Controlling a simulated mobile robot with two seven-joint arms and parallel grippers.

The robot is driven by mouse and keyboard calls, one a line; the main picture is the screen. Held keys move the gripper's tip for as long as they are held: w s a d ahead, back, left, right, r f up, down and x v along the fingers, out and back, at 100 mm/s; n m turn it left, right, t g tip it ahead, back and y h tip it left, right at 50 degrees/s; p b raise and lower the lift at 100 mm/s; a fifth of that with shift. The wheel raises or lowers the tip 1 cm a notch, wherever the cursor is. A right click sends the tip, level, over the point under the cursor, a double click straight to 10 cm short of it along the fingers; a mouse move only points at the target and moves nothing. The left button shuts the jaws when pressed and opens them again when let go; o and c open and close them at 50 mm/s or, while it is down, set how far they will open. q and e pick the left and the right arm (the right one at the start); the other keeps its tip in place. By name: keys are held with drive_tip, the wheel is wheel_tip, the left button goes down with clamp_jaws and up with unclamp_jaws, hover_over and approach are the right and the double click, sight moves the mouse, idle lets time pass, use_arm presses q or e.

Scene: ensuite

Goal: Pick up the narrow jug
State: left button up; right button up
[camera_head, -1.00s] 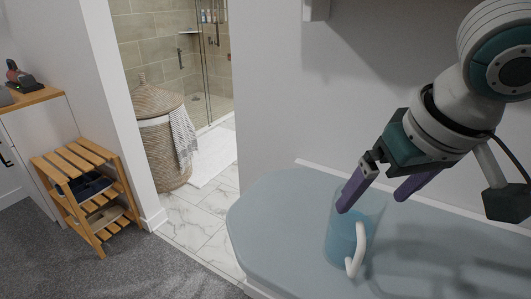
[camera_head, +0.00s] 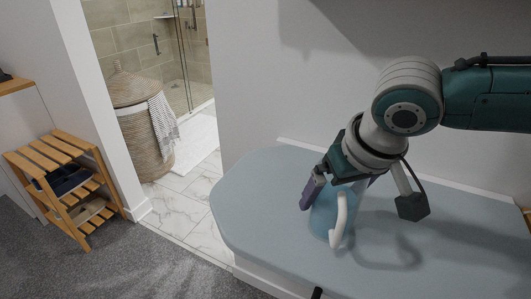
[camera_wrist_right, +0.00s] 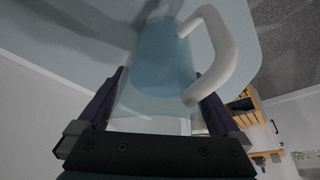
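The narrow jug (camera_head: 322,218) is translucent blue with a white handle (camera_head: 339,222) and stands upright on the blue-grey counter top (camera_head: 260,205). My right gripper (camera_head: 322,192) is at its upper part, with one purple finger on the jug's left side; the other finger is mostly hidden in the head view. In the right wrist view the jug (camera_wrist_right: 163,65) lies between the two spread fingers, and its handle (camera_wrist_right: 222,55) is beside the right-hand finger. The fingers look open around the jug; contact is not clear. My left gripper is not in view.
A wall with a low white ledge (camera_head: 420,183) runs behind the counter. The counter is clear around the jug. A slatted wooden rack (camera_head: 65,185) and a wicker basket (camera_head: 140,135) stand on the floor at left, away from the arm.

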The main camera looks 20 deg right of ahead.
drive_tip(key=c, duration=1)
drive_tip(key=shift+r, duration=0.1)
drive_tip(key=c, duration=0.5)
drive_tip(key=shift+o, duration=0.2)
